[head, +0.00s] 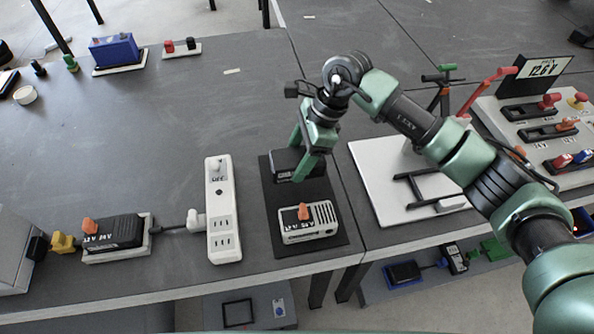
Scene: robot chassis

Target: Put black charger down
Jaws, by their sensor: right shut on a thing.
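My right gripper (299,160) is shut on a black charger (285,163), a dark block over the far end of the black mat (272,205). Its green fingers hide part of the block. I cannot tell whether the block touches the mat. A light grey charger (308,230) with an orange switch sits on the near half of the mat, close to the gripper. Another black charger (113,232), with an orange switch, lies on a white holder at the left, with a yellow plug beside it. My left gripper is not in view.
A white power strip (222,210) stands just left of the mat. A white board (380,175) with a black frame lies to the right, before a voltage panel (545,118). A blue box (114,50) is at the far left. The table's middle left is clear.

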